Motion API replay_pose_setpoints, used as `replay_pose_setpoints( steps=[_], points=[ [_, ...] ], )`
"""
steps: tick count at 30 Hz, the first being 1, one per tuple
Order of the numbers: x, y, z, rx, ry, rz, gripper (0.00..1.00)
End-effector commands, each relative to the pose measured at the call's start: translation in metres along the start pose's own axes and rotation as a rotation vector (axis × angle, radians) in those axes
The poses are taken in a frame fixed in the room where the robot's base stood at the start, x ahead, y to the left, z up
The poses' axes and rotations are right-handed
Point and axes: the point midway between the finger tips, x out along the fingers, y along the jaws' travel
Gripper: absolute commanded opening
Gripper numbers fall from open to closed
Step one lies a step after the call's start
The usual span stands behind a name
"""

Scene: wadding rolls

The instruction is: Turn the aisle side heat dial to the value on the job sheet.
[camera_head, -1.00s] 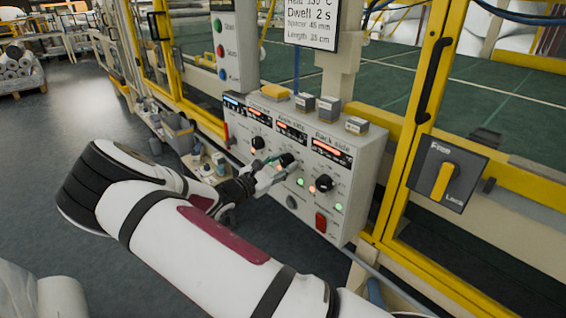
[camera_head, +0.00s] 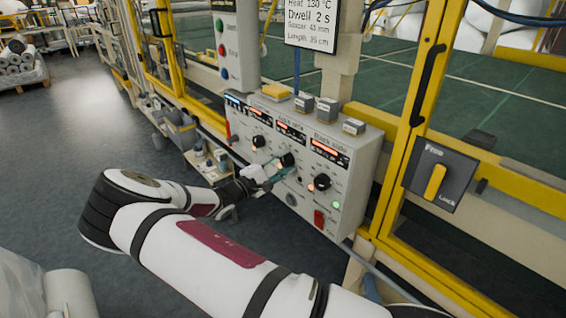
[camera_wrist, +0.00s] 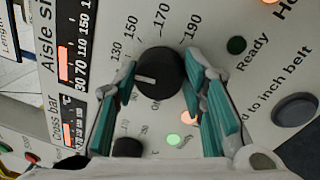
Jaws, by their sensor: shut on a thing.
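The aisle side heat dial is a round black knob (camera_wrist: 158,80) with a white pointer line, under the "Aisle side" label in the wrist view. My gripper (camera_wrist: 161,66) has its green-padded fingers on both sides of the knob, shut on it. The pointer points left in the wrist view; the nearest scale marks are partly behind a finger, so I cannot read its exact value. In the head view my gripper (camera_head: 279,168) is at the middle dial (camera_head: 287,160) of the grey control box (camera_head: 352,205). The job sheet (camera_head: 311,24) reads Heat 130 °C, Dwell 2 s.
Another black dial (camera_head: 322,182) and a red switch (camera_head: 319,219) are to the right on the box, and a dial (camera_head: 258,142) to the left. Small blocks (camera_head: 326,108) stand on top. A yellow-framed guard with a Free/Lock switch (camera_head: 436,182) stands at right.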

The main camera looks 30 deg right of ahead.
Motion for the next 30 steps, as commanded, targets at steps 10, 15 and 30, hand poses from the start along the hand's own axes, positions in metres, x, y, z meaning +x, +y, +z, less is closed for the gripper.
replay_pose_setpoints(
  steps=[10, 15, 30],
  points=[
    [-0.0004, -0.0021, 0.0000, 0.108, -0.010, -0.001, 0.10],
    [-0.0004, -0.0024, 0.0000, 0.121, -0.012, -0.002, 0.10],
    [-0.0003, -0.0020, -0.0001, 0.120, -0.011, -0.001, 0.58]
  ],
)
